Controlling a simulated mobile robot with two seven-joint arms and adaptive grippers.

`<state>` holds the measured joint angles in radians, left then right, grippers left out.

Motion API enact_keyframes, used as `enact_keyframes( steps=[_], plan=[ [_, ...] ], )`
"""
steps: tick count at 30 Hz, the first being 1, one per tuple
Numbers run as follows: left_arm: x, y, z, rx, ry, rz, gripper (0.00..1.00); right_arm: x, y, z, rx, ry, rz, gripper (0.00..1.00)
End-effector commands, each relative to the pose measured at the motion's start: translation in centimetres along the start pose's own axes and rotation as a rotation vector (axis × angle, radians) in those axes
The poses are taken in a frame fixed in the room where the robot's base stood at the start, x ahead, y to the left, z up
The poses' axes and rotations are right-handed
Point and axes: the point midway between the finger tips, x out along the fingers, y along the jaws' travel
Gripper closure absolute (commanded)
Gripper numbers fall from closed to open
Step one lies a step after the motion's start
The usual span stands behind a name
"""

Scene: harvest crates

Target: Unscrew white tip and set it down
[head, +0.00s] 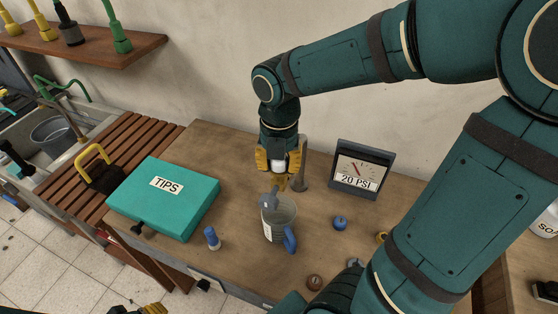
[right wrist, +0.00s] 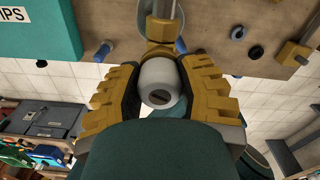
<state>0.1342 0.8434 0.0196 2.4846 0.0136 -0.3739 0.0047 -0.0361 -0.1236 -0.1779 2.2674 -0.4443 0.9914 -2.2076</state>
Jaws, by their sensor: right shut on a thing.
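My right gripper (head: 278,170) points down above the middle of the workbench, shut on the white tip (head: 279,167). In the right wrist view the white tip (right wrist: 160,88), a rounded cylinder with a dark slotted opening, sits between the yellow fingers. A yellow-brass fitting (right wrist: 157,47) with a grey rod lies directly beyond it, in line with it. Whether the tip's thread is still engaged cannot be seen. Of my left gripper (head: 150,309), only a yellow and black bit seems to show at the bottom edge.
A teal TIPS box (head: 185,211) lies on the bench (head: 222,150) at left. A blue tip (head: 212,239), a blue cap (head: 340,222) and a brown cap (head: 314,283) stand around the jug. A 20 PSI gauge (head: 361,168) is behind right.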

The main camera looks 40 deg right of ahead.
Motion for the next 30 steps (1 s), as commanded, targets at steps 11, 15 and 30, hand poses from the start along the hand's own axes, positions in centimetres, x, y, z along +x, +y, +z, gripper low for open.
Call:
enact_keyframes(
  steps=[11, 15, 30],
  plan=[
    [0.01, 0.00, 0.00, 0.000, 0.000, 0.000, 0.53, -0.01, 0.00, -0.04, -0.489, 0.001, -0.001, 0.87],
    [0.01, 0.00, 0.00, 0.000, 0.000, 0.000, 0.53, -0.03, 0.00, -0.04, -0.663, 0.001, -0.001, 0.87],
    [0.01, 0.00, 0.00, 0.000, 0.000, 0.000, 0.53, -0.03, -0.02, -0.03, -0.786, 0.002, -0.001, 0.46]
  ],
)
